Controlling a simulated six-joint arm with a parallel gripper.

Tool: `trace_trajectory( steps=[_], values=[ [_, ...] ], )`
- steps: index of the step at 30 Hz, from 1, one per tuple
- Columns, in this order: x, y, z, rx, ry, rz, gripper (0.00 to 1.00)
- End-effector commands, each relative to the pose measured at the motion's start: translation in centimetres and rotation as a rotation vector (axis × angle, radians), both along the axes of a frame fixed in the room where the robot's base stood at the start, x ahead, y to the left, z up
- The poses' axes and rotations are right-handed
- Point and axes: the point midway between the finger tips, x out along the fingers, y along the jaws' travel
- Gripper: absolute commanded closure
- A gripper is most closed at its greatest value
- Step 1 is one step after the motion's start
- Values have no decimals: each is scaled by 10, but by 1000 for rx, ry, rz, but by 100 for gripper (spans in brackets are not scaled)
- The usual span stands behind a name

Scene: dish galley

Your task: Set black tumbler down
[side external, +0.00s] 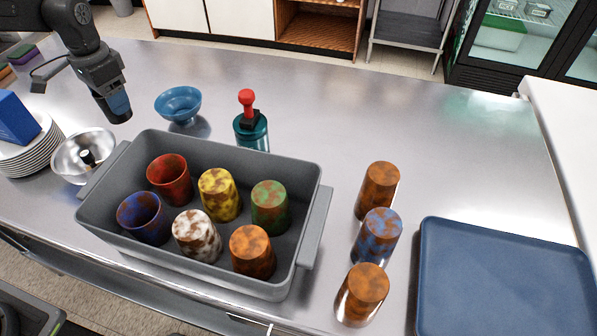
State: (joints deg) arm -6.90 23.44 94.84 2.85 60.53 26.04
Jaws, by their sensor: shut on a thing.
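My gripper (108,92) is at the upper left, above the steel counter. It is shut on a dark tumbler with a blue patch (118,105), which I take as the black tumbler. The arm partly covers it, and its fingers are hard to make out. The tumbler appears held off the counter, between the blue bowl (178,103) and the steel bowl (68,160); its exact height cannot be told. A small dark shape with a pale rim shows inside the steel bowl.
A grey tub (322,215) holds several blotchy tumblers. Three more (380,190) stand right of it, beside a blue tray (505,280). A teal container with a red top (250,130) stands behind the tub. Stacked plates (30,157) are far left. The back counter is clear.

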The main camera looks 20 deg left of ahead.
Motion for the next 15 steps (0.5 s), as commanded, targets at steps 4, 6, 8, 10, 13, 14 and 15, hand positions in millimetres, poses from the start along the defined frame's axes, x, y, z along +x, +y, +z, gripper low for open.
trace_trajectory(
  steps=[4,6,8,10,13,14,15],
  values=[
    [-14,-16,-1,1,-2,59,62],
    [-5,-22,1,1,-3,16,62],
    [1,-28,3,2,-4,-23,62],
    [7,-35,6,1,-2,-69,62],
    [18,-48,11,1,-3,-145,62],
    [21,-52,12,1,-3,-169,62],
    [26,-58,14,1,-4,-203,62]
  ],
)
